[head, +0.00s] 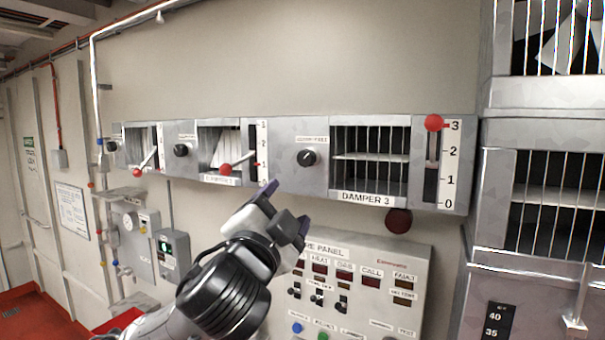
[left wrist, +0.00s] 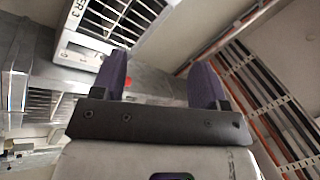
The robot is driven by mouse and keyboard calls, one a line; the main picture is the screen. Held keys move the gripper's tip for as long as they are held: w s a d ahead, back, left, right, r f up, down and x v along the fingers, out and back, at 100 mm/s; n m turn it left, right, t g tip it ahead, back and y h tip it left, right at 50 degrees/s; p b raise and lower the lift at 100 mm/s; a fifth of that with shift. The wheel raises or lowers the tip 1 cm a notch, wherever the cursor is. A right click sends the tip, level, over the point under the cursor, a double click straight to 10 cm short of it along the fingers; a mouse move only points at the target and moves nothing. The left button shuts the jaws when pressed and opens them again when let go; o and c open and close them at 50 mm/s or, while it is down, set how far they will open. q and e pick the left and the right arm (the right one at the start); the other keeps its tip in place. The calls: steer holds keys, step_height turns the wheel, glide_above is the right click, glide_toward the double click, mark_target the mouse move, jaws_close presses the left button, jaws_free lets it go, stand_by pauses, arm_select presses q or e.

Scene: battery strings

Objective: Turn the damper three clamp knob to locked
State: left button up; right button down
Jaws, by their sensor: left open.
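The damper three clamp knob (head: 308,158) is a round black knob with a pale pointer mark, left of the damper 3 grille (head: 370,160). A small label above it is too small to read surely. The damper 3 lever has a red ball (head: 433,122) at the top of its slot, by the 3 mark. My left gripper (head: 287,207) is open and empty, below and left of the knob and apart from it. In the left wrist view its two purple fingers (left wrist: 159,78) stand apart with nothing between them. My right gripper is not in view.
Two more damper units with black knobs (head: 181,150) and red-balled levers (head: 226,169) sit to the left. A fire panel (head: 362,285) with switches is below damper 3. A dark red round fitting (head: 398,221) sits between them. A metal cabinet (head: 487,190) stands at right.

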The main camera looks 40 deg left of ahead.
arm_select(q)
steer(key=a+r+m+y, duration=0.1)
steer(key=a+r+y, duration=0.15)
steer(key=a, duration=0.25)
steer(key=m+t+h, duration=0.1)
steer(key=m+h, duration=0.3)
steer(key=m, duration=1.8)
glide_toward(304, 159)
steer(key=p+x, duration=0.4)
steer(key=x, duration=0.4)
steer(key=shift+w+a+r, duration=0.1)
steer(key=shift+w+r, duration=0.1)
steer(key=shift+w, duration=0.1)
steer(key=shift+x, duration=0.8)
steer(key=shift+f, duration=0.1)
steer(key=shift+c, duration=0.4)
